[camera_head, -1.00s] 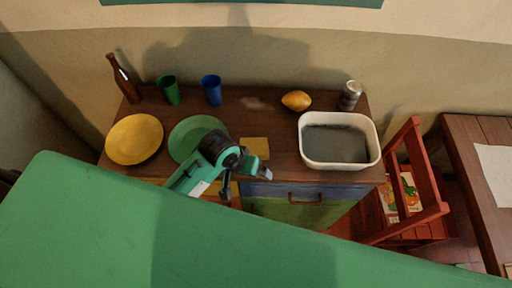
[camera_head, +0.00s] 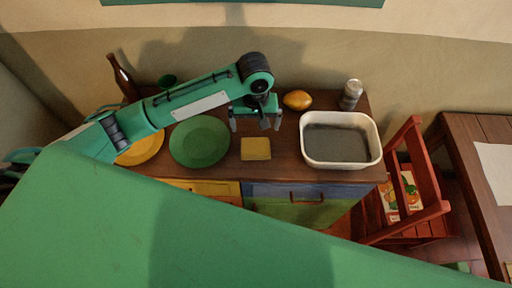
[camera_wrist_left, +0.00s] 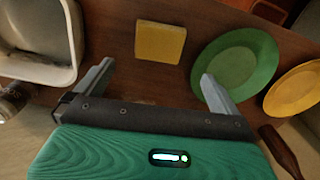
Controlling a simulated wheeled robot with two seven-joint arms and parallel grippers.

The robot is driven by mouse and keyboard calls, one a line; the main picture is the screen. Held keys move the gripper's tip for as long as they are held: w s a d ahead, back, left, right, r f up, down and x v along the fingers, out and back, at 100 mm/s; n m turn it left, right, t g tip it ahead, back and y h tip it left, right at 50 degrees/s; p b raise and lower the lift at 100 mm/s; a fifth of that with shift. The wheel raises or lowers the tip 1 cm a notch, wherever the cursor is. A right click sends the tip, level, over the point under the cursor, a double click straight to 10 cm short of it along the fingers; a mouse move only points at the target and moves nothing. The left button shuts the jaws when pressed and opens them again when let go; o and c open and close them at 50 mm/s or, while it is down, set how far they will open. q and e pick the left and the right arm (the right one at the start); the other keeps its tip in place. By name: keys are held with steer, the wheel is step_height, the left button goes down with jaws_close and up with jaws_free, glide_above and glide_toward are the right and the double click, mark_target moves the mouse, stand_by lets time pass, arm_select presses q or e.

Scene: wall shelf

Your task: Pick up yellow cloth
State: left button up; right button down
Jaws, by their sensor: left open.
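The yellow cloth (camera_head: 256,148) is a small flat square lying on the brown cabinet top, just right of the green plate. It also shows in the left wrist view (camera_wrist_left: 160,42), beyond the fingertips and roughly between them. My left gripper (camera_head: 255,124) is open and empty. In the head view it hangs over the cabinet top, on the wall side of the cloth and apart from it. In the left wrist view its fingers (camera_wrist_left: 157,76) are spread wide. My right gripper is in neither view.
The green plate (camera_head: 199,141) and yellow plate (camera_head: 142,150) lie left of the cloth. A white basin (camera_head: 376,145) stands to the right, with an orange-yellow fruit (camera_head: 297,100) and a can (camera_head: 351,94) behind.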

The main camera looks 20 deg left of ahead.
arm_select(q)
steer(key=p, duration=0.1)
glide_above(256, 146)
steer(key=f, duration=0.8)
steer(key=shift+s, duration=0.2)
steer(key=shift+f+p, duration=0.45)
steer(key=shift+p, duration=0.05)
steer(key=f, duration=0.2)
steer(key=f+p, duration=0.1)
steer(key=f, duration=0.1)
steer(key=shift+w+f+p, duration=0.2)
steer(key=shift+f+p, duration=0.05)
steer(key=shift+p, duration=0.05)
steer(key=c, duration=0.7)
step_height(256, 146, up, 20)
steer(key=b, duration=0.4)
